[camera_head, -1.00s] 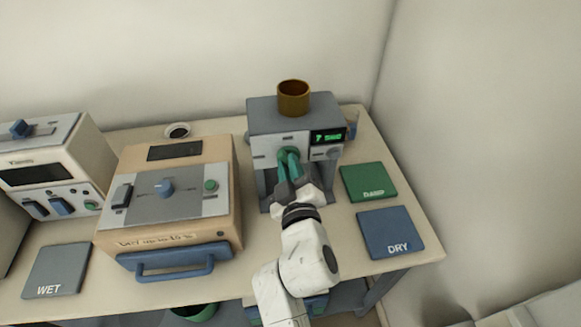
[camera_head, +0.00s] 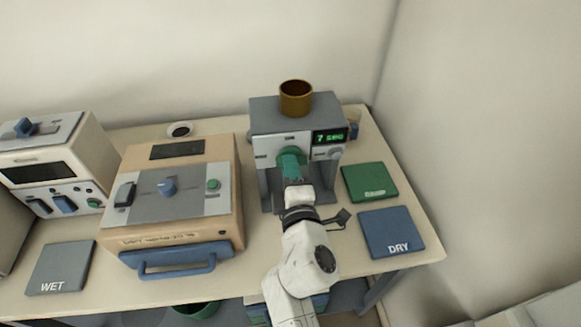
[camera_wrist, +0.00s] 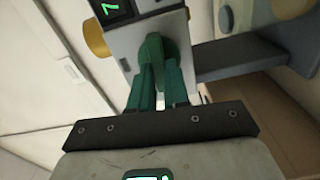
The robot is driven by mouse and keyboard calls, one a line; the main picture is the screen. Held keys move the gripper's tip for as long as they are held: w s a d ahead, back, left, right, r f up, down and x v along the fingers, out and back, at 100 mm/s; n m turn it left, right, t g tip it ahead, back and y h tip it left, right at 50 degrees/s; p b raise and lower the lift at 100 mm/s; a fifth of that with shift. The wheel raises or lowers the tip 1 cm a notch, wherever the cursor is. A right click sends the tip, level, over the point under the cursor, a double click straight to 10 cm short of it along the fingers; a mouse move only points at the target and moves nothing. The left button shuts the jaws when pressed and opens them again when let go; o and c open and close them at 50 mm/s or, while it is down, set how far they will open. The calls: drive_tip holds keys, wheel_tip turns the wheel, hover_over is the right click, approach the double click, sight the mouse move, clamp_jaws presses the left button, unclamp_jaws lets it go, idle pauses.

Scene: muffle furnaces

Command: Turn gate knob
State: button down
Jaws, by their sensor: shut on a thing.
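The grey machine (camera_head: 272,117) stands at the back right of the table, with a brown cup-like hopper (camera_head: 296,98) on top and a lit green display (camera_head: 329,137). The gate knob (camera_wrist: 154,50) is green and sits on the machine's front face; in the head view it is mostly behind my fingers. My gripper (camera_head: 291,163) has green fingers and is shut on the knob. In the wrist view my gripper (camera_wrist: 158,72) shows its fingers on both sides of the knob. The display also shows in the wrist view (camera_wrist: 110,10), at the top left.
A beige furnace (camera_head: 230,180) with a blue handle stands left of the machine, and a white unit (camera_head: 80,150) further left. A green pad (camera_head: 369,181), a blue DRY pad (camera_head: 391,234) and a grey WET pad (camera_head: 60,268) lie on the table (camera_head: 190,285).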

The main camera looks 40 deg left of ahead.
drive_tip(key=shift+f+n, duration=0.2)
drive_tip(key=shift+n, duration=0.5)
drive_tip(key=c, duration=1.1)
unclamp_jaws()
drive_tip(key=shift+r, duration=0.1)
drive_tip(key=p+v, duration=0.6)
drive_tip(key=v, duration=0.4)
drive_tip(key=shift+s+d, duration=0.25)
drive_tip(key=shift+s, duration=0.1)
drive_tip(key=shift+w+d, duration=0.1)
